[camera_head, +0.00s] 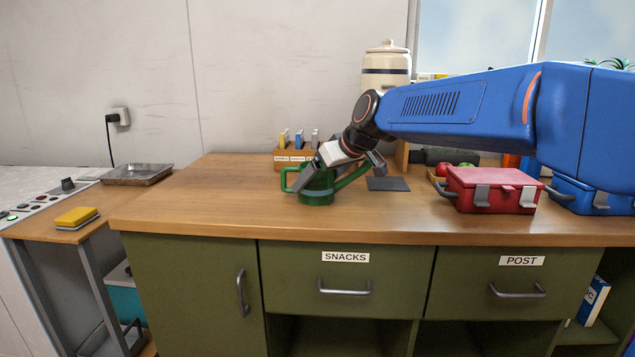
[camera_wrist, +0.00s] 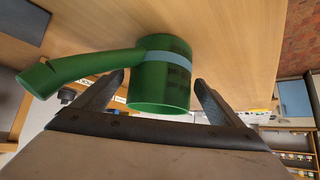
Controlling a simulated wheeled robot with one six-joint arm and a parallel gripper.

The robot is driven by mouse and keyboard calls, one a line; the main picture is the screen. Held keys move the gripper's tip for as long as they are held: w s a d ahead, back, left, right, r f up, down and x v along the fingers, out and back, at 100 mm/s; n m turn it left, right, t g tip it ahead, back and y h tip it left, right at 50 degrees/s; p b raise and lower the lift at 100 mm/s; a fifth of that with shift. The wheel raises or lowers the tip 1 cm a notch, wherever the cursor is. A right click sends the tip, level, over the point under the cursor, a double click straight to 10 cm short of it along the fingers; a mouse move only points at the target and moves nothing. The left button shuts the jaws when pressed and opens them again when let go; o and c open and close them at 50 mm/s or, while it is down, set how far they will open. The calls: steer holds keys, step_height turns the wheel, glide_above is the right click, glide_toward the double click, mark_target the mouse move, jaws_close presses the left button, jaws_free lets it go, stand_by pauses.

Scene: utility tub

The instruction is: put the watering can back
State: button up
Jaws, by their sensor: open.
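The green watering can (camera_head: 317,190) stands upright on the wooden counter, its handle to the left and its spout rising to the right. A pale band runs round its body. My gripper (camera_head: 338,178) reaches down over the can from the right. In the wrist view the can (camera_wrist: 160,82) lies between the two fingers of my gripper (camera_wrist: 160,88), with a gap visible beside the body. The gripper is open around the can. A dark grey square mat (camera_head: 388,184) lies bare on the counter just right of the can; it also shows in the wrist view (camera_wrist: 22,18).
A wooden rack (camera_head: 292,158) with small upright items stands behind the can. A red toolbox (camera_head: 492,191) and a blue box (camera_head: 592,197) stand to the right. A white jar (camera_head: 387,68) stands at the back. The counter left of the can is clear.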

steer(key=v, duration=1)
steer(key=shift+s+r, duration=0.15)
steer(key=shift+r, duration=0.1)
steer(key=shift+d, duration=0.1)
